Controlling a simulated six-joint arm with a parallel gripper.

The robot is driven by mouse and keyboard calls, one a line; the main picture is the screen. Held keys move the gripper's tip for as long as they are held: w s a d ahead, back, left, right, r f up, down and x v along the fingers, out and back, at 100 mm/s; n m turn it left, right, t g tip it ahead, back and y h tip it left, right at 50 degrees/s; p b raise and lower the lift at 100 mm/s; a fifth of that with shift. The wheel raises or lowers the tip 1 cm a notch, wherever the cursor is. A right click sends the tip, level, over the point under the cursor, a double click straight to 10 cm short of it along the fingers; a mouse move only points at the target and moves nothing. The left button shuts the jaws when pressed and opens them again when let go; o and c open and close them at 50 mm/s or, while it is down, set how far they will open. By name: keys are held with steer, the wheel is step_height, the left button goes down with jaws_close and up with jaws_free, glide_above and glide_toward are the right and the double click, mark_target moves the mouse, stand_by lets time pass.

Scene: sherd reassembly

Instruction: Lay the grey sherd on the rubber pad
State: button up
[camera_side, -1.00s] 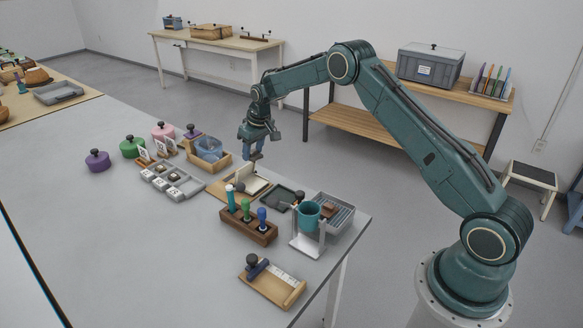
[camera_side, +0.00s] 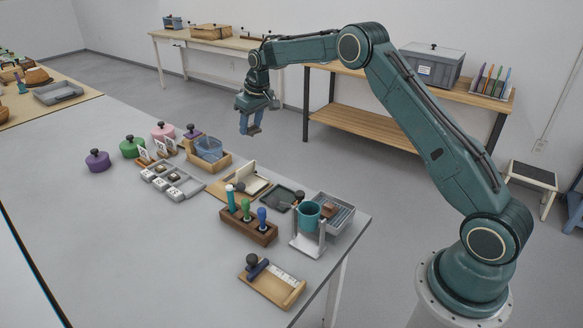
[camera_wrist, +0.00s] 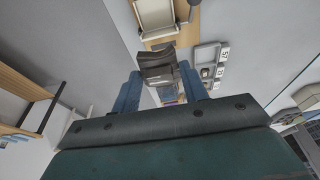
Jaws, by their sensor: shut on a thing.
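My gripper (camera_side: 250,128) is raised above the far edge of the bench, with its blue fingers pointing down. It is shut on a dark grey, curved piece, which looks like the grey sherd (camera_wrist: 157,66), between the fingertips in the wrist view. In the side view the sherd is only a small dark patch at the fingertips. A dark, flat, square thing that looks like the rubber pad (camera_side: 281,198) lies on the bench, to the right of and below the gripper in the picture. I see nothing lying on it. I cannot pick it out in the wrist view.
A wooden board with a cream block (camera_side: 248,185) lies left of the pad. A rack of coloured tools (camera_side: 248,224), a teal cup on a white stand (camera_side: 307,215) and a grey bin (camera_side: 338,212) stand close by. A wooden crate (camera_side: 210,155) is further left.

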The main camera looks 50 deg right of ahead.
mark_target(280, 197)
steer(key=shift+s, duration=0.15)
steer(key=s+d+f+m+h, duration=0.1)
steer(key=s+m, duration=0.3)
steer(key=s, duration=0.5)
steer(key=shift+s+m, duration=0.3)
steer(key=shift+f, duration=0.2)
step_height(280, 197, down, 20)
steer(key=shift+r, duration=0.1)
stand_by(1.1)
steer(key=o, duration=0.7)
steer(key=shift+c, duration=0.2)
steer(key=shift+o, duration=0.2)
